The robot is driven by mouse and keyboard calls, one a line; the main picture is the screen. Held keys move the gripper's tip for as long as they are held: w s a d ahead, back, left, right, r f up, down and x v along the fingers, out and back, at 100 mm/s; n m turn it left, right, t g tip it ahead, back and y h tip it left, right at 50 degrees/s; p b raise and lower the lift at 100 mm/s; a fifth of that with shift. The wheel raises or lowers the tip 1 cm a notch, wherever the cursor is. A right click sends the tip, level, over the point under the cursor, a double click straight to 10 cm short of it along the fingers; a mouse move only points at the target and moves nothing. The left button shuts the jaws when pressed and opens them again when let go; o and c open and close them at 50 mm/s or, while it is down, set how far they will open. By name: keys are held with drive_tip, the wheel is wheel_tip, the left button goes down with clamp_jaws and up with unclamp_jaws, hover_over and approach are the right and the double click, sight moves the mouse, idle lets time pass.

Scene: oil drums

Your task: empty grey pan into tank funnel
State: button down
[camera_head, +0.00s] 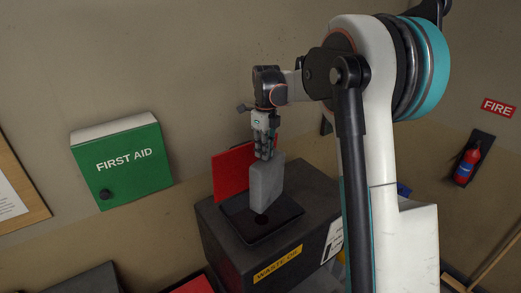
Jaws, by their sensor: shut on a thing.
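The grey pan (266,187) is held up on its side, its flat face toward the camera, above the waste oil tank. My gripper (265,150) is shut on the pan's upper edge. The tank (225,243) is a dark box with a yellow "WASTE OIL" label. On its top is a black square funnel tray (287,212) with a dark round spot at its middle, just below the pan's lower edge. Whether the pan touches the funnel, and whether any oil is in the pan, I cannot tell.
A red panel (228,173) stands upright behind the funnel. A green first aid box (122,163) hangs on the wall at left. A fire extinguisher (467,164) hangs at right. Dark and red items lie at the bottom left.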

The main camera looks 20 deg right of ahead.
drive_tip(key=s+d+t, duration=0.1)
drive_tip(key=s, duration=0.1)
drive_tip(key=s+d+t+y+b, duration=0.1)
drive_tip(key=s, duration=0.1)
drive_tip(key=s+d+t, duration=0.1)
drive_tip(key=s, duration=0.1)
drive_tip(key=shift+d+r+y, duration=0.1)
drive_tip(key=shift+y, duration=0.2)
drive_tip(key=shift+w, duration=0.1)
drive_tip(key=s+d+f+t+y+b, duration=0.1)
drive_tip(key=s+d+f+t+b, duration=0.1)
drive_tip(key=s+b, duration=0.3)
drive_tip(key=shift+s+d+f+t+y, duration=0.35)
drive_tip(key=shift+s+d+t+y, duration=0.05)
drive_tip(key=shift+s+d+t, duration=0.3)
drive_tip(key=shift+w, duration=0.1)
